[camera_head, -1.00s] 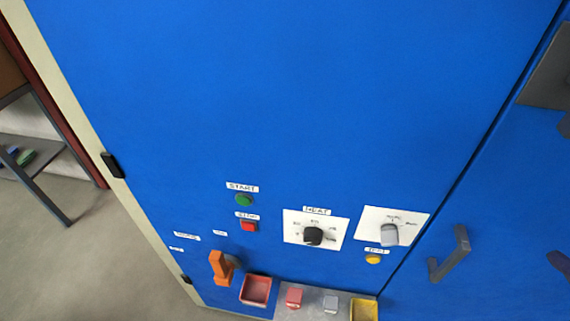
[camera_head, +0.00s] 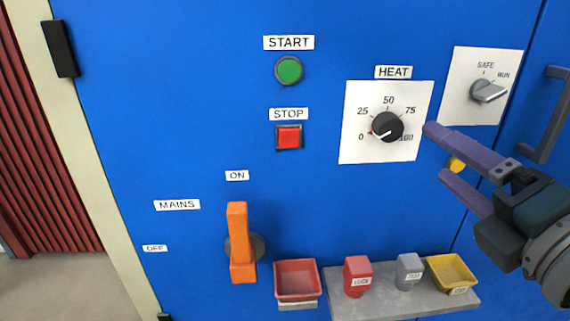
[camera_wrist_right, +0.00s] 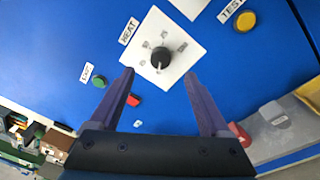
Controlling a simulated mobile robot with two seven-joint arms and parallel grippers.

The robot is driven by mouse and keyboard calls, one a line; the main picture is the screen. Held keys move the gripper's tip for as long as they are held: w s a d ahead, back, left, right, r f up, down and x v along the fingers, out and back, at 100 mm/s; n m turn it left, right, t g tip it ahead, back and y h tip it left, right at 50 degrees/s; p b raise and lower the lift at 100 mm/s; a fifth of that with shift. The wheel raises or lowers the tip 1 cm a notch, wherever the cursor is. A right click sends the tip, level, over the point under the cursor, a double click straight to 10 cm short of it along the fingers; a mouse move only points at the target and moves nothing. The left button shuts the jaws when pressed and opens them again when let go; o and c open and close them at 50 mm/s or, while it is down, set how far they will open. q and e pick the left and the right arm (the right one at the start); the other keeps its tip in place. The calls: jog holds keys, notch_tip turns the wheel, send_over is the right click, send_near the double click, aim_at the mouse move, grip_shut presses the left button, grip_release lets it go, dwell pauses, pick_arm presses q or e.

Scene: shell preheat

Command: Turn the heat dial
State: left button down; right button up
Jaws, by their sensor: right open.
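The heat dial (camera_head: 387,127) is a round black knob on a white scale plate (camera_head: 352,150) marked 0 to 100, on the blue cabinet front. Its white pointer line slants to the lower left, towards 0. My right gripper (camera_head: 438,153) has purple fingers, is open and empty, and is right of the dial in the head view. In the right wrist view, the dial (camera_wrist_right: 162,57) shows between and just beyond the spread fingertips (camera_wrist_right: 159,75), apparently untouched. My left gripper is out of view.
The green START button (camera_head: 289,70), red STOP button (camera_head: 289,137) and upright orange mains lever (camera_head: 238,240) are left of the dial. A SAFE/RUN switch (camera_head: 488,91) is at the upper right. My fingers partly cover a yellow button (camera_head: 456,164). A grey shelf (camera_head: 385,303) juts out below.

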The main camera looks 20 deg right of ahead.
aim_at(393, 131)
jog(key=shift+n, duration=0.3)
jog(key=w, duration=0.6)
jog(key=w+p, duration=0.1)
jog(key=w, duration=0.3)
jog(key=shift+d+f, duration=0.3)
jog(key=shift+f, duration=0.1)
grip_shut()
